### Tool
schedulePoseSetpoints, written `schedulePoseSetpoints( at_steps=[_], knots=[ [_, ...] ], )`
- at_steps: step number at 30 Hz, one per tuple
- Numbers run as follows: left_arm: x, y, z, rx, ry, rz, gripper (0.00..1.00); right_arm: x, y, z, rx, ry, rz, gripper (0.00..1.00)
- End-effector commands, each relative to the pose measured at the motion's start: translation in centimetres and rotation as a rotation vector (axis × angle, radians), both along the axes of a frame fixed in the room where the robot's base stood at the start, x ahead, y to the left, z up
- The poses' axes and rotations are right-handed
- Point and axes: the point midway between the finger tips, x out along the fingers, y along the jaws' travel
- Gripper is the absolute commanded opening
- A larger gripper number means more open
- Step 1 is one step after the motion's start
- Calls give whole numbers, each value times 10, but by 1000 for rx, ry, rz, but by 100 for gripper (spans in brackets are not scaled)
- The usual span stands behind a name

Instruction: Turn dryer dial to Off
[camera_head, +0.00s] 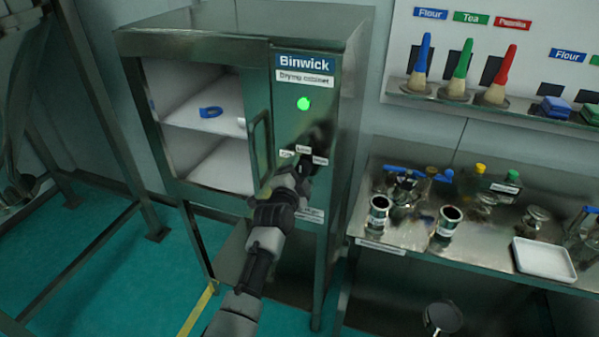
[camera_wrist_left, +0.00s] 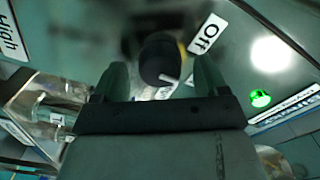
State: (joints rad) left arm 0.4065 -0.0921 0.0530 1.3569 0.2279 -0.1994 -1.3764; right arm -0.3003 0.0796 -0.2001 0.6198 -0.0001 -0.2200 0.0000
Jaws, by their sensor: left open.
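The drying cabinet (camera_head: 352,100) is labelled Binwick and stands at centre in the head view, with a lit green lamp (camera_head: 304,104) above the dial area. My left gripper (camera_head: 302,168) is at its panel and hides much of the dial there. In the left wrist view the dial (camera_wrist_left: 160,58) is a dark round knob with a white pointer mark. My open left gripper (camera_wrist_left: 161,78) has one finger on each side of it; contact is unclear. The Off label (camera_wrist_left: 207,34) is up and right of the knob, High (camera_wrist_left: 11,36) far left. The pointer seems to face a partly hidden middle label. My right gripper is out of view.
The cabinet's vertical handle (camera_head: 262,145) is close to the left of my gripper. A blue item (camera_head: 211,112) lies on the cabinet's upper shelf. A steel table (camera_head: 400,238) with cans, jars and a white tray (camera_head: 543,259) stands to the right.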

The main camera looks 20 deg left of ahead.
Motion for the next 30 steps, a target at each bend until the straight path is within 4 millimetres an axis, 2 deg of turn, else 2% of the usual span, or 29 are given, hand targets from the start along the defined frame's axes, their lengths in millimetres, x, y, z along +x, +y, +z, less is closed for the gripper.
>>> schedulePoseSetpoints(
  at_steps=[10,18,20,30],
  knots=[
    [3,0,0,0,0,0,74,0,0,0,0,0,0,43],
    [3,0,0,0,0,0,32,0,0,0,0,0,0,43],
    [3,0,0,0,0,0,25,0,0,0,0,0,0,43],
    [3,0,0,-53,2,-1,24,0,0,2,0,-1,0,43]
  ],
)
